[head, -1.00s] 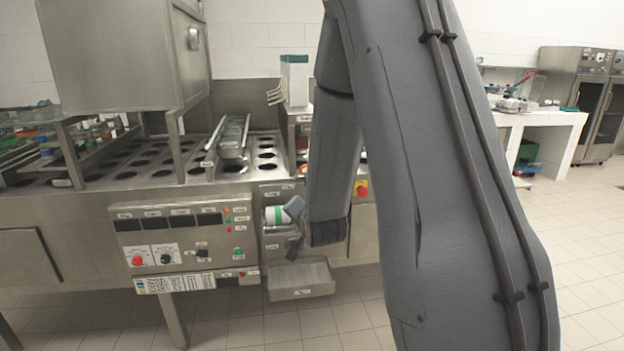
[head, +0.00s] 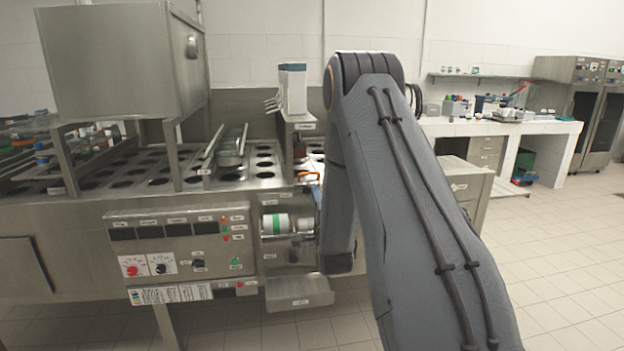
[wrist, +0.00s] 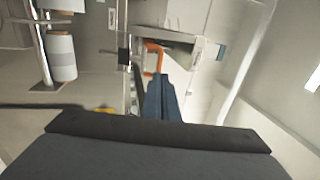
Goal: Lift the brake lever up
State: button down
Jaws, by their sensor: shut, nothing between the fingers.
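The brake lever appears to be the orange handle (head: 308,175) on the right part of the filler's front, just above the roll. It also shows in the wrist view as an orange bent bar (wrist: 153,46). My gripper (wrist: 158,76) is shut and empty, with its blue-grey fingers side by side. In the wrist view its tips are close to the lower end of the orange bar; I cannot tell if they touch. In the head view my arm hides most of the gripper.
A white and green roll (head: 275,224) sits left of my arm, above a metal tray (head: 300,290). The control panel (head: 180,250) is further left. A white and teal box unit (head: 293,88) stands above the lever. Open tiled floor lies to the right.

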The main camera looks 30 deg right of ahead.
aim_at(309, 174)
jog(key=p+x, duration=0.2)
jog(key=x, duration=0.6)
jog(key=shift+w, duration=0.2)
